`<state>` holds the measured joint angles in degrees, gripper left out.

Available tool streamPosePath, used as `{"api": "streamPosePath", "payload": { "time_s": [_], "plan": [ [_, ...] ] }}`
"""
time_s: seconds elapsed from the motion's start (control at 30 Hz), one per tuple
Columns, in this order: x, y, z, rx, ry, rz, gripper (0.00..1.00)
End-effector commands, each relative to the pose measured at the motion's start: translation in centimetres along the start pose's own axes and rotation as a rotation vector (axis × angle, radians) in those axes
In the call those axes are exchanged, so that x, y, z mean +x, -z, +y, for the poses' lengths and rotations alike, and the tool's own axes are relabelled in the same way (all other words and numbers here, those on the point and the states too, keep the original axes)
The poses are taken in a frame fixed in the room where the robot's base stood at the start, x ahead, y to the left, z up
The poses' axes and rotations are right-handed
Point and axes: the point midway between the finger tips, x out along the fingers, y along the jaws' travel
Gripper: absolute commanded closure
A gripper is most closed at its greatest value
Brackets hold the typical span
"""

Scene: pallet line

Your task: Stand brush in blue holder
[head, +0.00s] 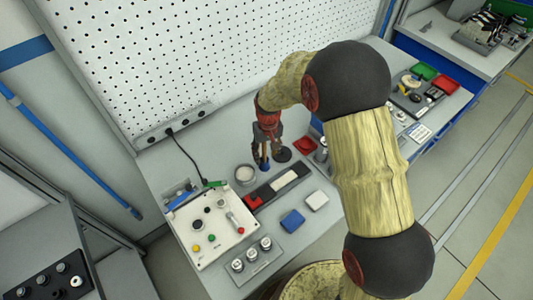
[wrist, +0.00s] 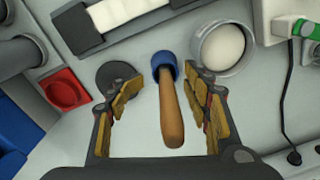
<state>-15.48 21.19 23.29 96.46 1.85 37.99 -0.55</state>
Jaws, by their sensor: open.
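In the wrist view, the brush (wrist: 172,112) shows as a brown wooden handle rising from the small round blue holder (wrist: 163,62). Its lower end is inside the holder and hidden. The handle points up toward the camera and looks roughly upright. My gripper (wrist: 168,92) is open, with one finger on each side of the handle and visible gaps between. In the head view, my gripper (head: 267,150) points down over the worktable, with the blue holder (head: 264,164) at its fingertips. The handle is hard to make out there.
A metal bowl with white contents (wrist: 222,48) stands close beside the holder. A black round disc (wrist: 115,75) lies on the other side, near a red tray (wrist: 65,90). A long dark tray (head: 268,193), a control box (head: 209,226) and a blue block (head: 292,221) are nearer the front.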

Motion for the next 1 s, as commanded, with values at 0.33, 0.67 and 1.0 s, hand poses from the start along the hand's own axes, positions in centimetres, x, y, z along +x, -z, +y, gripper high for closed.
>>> {"api": "streamPosePath", "payload": {
  "time_s": [0.33, 0.67, 1.0],
  "plan": [
    [-3.4, 0.1, 0.0, 0.000, 0.000, 0.004, 0.51],
    [-9.9, 0.1, 0.0, 0.000, 0.000, 0.004, 0.51],
    [-12.4, 0.0, 0.0, 0.000, 0.000, 0.001, 0.51]
  ]
}}
